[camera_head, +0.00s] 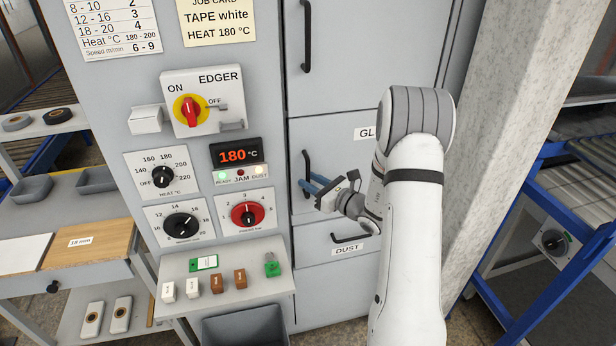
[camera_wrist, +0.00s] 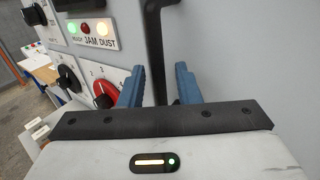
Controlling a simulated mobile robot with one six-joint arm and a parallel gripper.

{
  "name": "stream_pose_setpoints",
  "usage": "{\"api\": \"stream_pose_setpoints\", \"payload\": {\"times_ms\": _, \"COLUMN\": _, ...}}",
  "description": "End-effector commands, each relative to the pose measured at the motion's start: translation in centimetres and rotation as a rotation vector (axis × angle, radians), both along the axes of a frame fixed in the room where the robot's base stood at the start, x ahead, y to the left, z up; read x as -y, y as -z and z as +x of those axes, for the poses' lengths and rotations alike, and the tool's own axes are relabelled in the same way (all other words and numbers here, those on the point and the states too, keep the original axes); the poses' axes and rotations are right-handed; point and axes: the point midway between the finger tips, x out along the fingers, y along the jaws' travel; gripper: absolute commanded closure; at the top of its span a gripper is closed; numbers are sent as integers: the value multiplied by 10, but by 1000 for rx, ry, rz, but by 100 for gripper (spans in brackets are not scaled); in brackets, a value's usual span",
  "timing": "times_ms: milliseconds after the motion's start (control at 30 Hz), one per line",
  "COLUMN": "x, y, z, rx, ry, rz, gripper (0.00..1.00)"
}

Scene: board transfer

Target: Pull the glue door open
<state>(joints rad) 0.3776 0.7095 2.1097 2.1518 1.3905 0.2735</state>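The glue door (camera_head: 336,140) is a grey panel in the middle of the cabinet, and it looks shut. Its label shows only "GL", the rest hidden behind my arm. Its black vertical handle (camera_head: 306,165) is on the door's left side; in the wrist view the handle (camera_wrist: 154,45) is a dark bar between my fingers. My gripper (camera_head: 312,187) has blue fingers and is at the lower part of the handle. In the wrist view my gripper (camera_wrist: 160,75) is open, one finger on each side of the bar with gaps visible. Contact with the bar cannot be told.
The dust drawer (camera_head: 346,250) with its own handle is below, and another door (camera_head: 350,50) is above. Left is a control panel with a red knob (camera_head: 248,214) and a small shelf (camera_head: 225,290) with several blocks. A pale pillar (camera_head: 500,130) stands right of my arm.

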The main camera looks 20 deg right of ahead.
Motion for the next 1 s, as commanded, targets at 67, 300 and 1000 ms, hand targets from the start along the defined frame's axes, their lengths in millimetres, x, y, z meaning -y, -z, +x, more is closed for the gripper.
{"api": "stream_pose_setpoints", "payload": {"times_ms": 67, "x": -6, "y": -1, "z": 7, "rx": -1, "ry": -3, "rz": 0, "gripper": 70}}
{"api": "stream_pose_setpoints", "payload": {"times_ms": 300, "x": -9, "y": 0, "z": 13, "rx": -1, "ry": 0, "rz": -1, "gripper": 70}}
{"api": "stream_pose_setpoints", "payload": {"times_ms": 1000, "x": -9, "y": 0, "z": 12, "rx": -1, "ry": -1, "rz": -1, "gripper": 100}}
